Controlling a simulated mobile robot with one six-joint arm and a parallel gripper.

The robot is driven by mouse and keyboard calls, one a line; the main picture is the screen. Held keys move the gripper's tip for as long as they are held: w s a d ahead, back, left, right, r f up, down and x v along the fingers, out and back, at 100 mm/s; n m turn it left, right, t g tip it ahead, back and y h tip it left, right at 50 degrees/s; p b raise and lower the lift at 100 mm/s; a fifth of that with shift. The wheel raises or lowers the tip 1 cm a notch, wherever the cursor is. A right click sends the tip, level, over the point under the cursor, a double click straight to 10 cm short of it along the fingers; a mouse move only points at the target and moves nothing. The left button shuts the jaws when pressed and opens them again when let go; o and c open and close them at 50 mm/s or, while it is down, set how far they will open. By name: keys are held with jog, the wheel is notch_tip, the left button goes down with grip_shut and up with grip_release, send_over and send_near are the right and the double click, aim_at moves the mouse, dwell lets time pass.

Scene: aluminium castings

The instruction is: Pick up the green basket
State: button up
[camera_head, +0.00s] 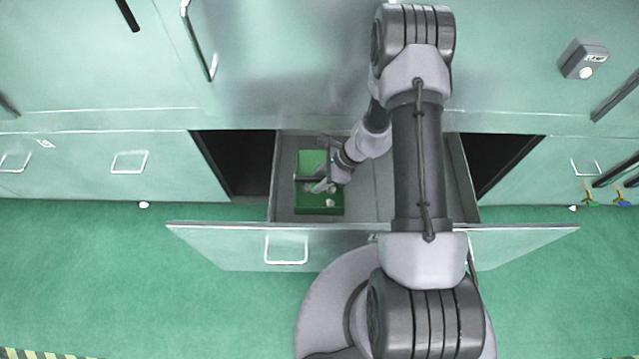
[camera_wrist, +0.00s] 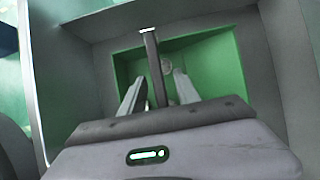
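The green basket (camera_head: 305,205) sits inside the open drawer, near its left side. It also shows in the wrist view (camera_wrist: 225,62), with a dark narrow bar (camera_wrist: 154,68) standing across its middle, which looks like its handle. Small pale round items (camera_head: 330,203) lie in the basket. My gripper (camera_head: 320,182) is over the basket. In the wrist view my gripper (camera_wrist: 159,80) has its two fingers apart, one on each side of the dark bar, with gaps visible. I cannot tell the exact height of the fingertips relative to the bar. The gripper hides part of the basket.
The grey drawer (camera_head: 375,205) is pulled out from a pale green cabinet (camera_head: 85,165), with its front panel (camera_head: 225,245) toward me. The drawer floor right of the basket looks bare where visible. The drawer walls stand close around the basket's left side.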

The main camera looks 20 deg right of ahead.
jog(key=shift+f, duration=0.15)
jog(key=shift+c, duration=0.5)
grip_shut()
dwell(1.1)
